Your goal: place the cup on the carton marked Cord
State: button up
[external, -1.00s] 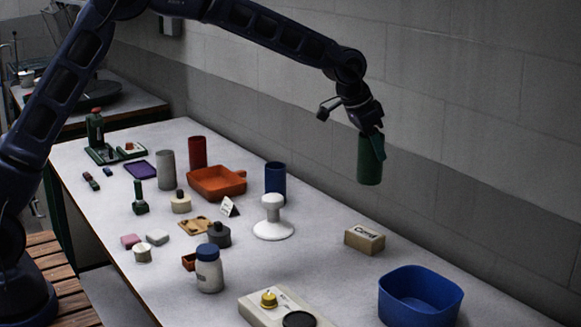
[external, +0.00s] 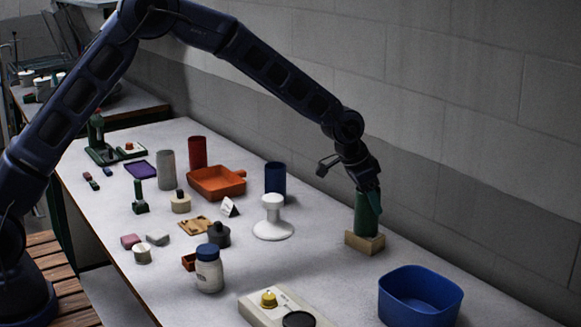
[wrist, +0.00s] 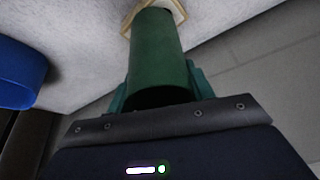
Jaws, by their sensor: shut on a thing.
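The cup is a dark green cylinder (external: 367,214), upright in my gripper (external: 367,192). My gripper is shut on its upper part. The carton (external: 365,245) is a small tan box near the wall side of the table. The cup's lower end is at the carton's top and covers part of it; whether they touch, I cannot tell. The "Cord" label is not readable now. In the wrist view the green cup (wrist: 157,55) lies between the teal fingers (wrist: 158,88), with the carton's edge (wrist: 178,9) showing past its far end.
A blue bin (external: 420,297) stands to the right of the carton. A white stand (external: 273,225) and a blue cylinder (external: 275,178) are to its left. A control box with a yellow knob (external: 268,299) is in front. The table around the carton is clear.

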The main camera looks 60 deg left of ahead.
jog(key=shift+f, duration=0.1)
jog(key=o, duration=1)
jog(key=v, duration=1.3)
jog(key=s+a+r+n, duration=0.1)
jog(key=s+a+r, duration=0.3)
jog(key=s, duration=0.5)
jog(key=s+a+r+y, duration=0.1)
jog(key=s+a+r, duration=0.2)
jog(key=s+r, duration=0.45)
jog(key=s+a+r+n, duration=0.1)
jog(key=s+a+r, duration=0.25)
jog(key=s, duration=0.65)
jog(key=s+a, duration=0.2)
jog(key=s, duration=0.7)
jog(key=s+a+f+n, duration=0.1)
jog(key=s+a, duration=0.1)
jog(key=s, duration=0.8)
jog(key=s+a+f+n, duration=0.1)
jog(key=s+a, duration=0.1)
jog(key=s, duration=0.8)
jog(key=shift+s+a+t+y, duration=0.2)
jog(key=shift+t+y, duration=0.1)
jog(key=shift+y, duration=0.1)
